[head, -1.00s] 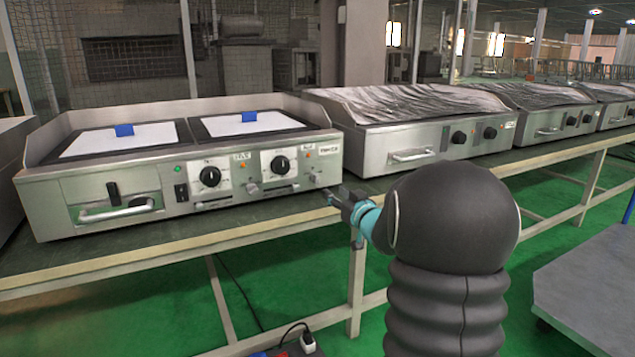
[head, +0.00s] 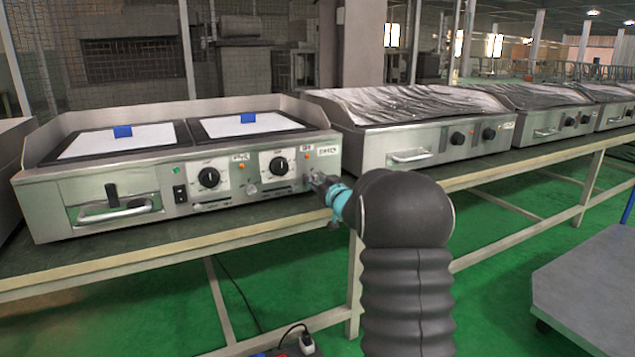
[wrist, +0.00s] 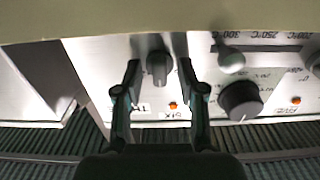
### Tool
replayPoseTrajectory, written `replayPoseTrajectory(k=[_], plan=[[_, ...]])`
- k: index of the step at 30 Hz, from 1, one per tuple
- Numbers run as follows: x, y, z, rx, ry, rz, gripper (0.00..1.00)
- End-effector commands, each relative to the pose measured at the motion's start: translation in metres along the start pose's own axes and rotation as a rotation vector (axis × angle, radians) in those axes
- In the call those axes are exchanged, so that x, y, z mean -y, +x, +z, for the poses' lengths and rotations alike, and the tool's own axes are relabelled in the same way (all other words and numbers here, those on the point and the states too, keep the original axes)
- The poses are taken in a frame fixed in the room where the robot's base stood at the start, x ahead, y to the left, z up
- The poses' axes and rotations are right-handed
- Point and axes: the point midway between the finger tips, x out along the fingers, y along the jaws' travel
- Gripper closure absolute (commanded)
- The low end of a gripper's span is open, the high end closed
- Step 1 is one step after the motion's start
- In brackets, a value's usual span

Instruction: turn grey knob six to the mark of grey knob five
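Grey knob six (wrist: 158,68) is on the griddle's steel front panel, and its grip bar runs upright in the wrist view. My gripper (wrist: 159,68) is open, with one finger on each side of this knob and a visible gap on both sides. In the head view my gripper (head: 316,183) is at the right end of the panel and largely hides knob six.
A black dial (wrist: 240,97) and an orange lamp (wrist: 172,105) are close to the fingers. The griddle (head: 90,190) stands on a long table (head: 120,262). A second griddle (head: 375,150) stands to its right.

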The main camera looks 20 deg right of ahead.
Motion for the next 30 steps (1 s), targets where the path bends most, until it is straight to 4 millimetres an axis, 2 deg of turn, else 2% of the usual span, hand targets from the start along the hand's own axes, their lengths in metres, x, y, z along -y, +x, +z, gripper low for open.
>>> replayPoseTrajectory(k=[2,6,7,19,30], plan=[[-0.0001,-0.0002,0.0000,0.000,0.000,0.000,0.60],[-0.0002,-0.0003,0.0000,0.000,0.000,0.000,0.95],[-0.0002,-0.0004,0.0000,0.000,0.000,0.000,1.00],[-0.0005,-0.0005,-0.0017,0.002,0.059,0.000,1.00],[-0.0015,-0.0005,-0.0042,0.003,0.337,0.001,1.00]])
